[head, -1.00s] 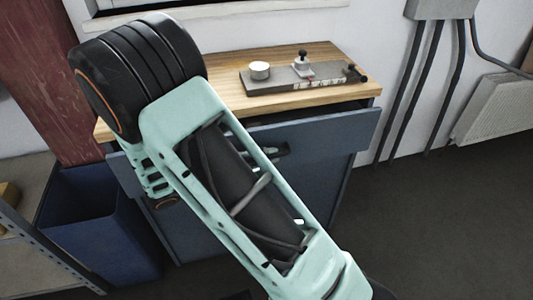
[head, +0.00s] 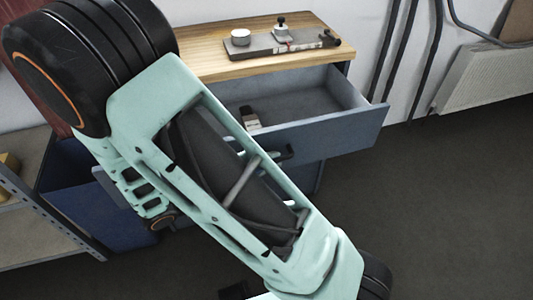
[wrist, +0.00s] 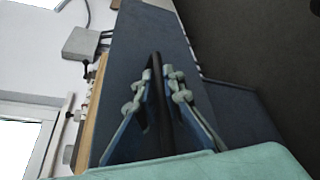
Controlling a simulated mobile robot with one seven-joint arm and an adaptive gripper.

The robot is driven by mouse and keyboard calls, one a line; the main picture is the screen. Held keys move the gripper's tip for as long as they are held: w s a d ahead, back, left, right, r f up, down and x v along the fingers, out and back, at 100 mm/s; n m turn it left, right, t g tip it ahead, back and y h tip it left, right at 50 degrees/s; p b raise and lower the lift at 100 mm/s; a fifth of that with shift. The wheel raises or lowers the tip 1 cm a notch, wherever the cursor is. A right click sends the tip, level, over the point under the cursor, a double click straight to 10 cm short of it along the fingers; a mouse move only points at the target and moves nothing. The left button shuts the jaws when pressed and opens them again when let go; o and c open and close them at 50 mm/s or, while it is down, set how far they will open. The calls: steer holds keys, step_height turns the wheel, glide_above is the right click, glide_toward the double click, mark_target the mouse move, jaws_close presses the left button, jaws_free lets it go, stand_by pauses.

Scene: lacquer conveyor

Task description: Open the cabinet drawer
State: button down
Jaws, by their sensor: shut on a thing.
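The blue cabinet drawer (head: 345,128) stands well out from under the wooden top in the head view, with its inside showing. In the wrist view its dark blue front (wrist: 150,28) fills the middle. My gripper (wrist: 160,78) has its two fingers closed on either side of the dark drawer handle (wrist: 157,62). In the head view my arm hides most of the gripper and the drawer's left part. The handle's right end (head: 287,152) shows just past the arm.
A small pale object (head: 250,118) lies in the drawer. A blue bin (head: 75,205) and metal shelf (head: 50,215) stand left. Floor at right is clear.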

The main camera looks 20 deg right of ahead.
steer(key=shift+s+a, duration=0.1)
steer(key=shift+s, duration=0.2)
steer(key=c, duration=2.3)
jaws_free()
steer(key=v, duration=1.2)
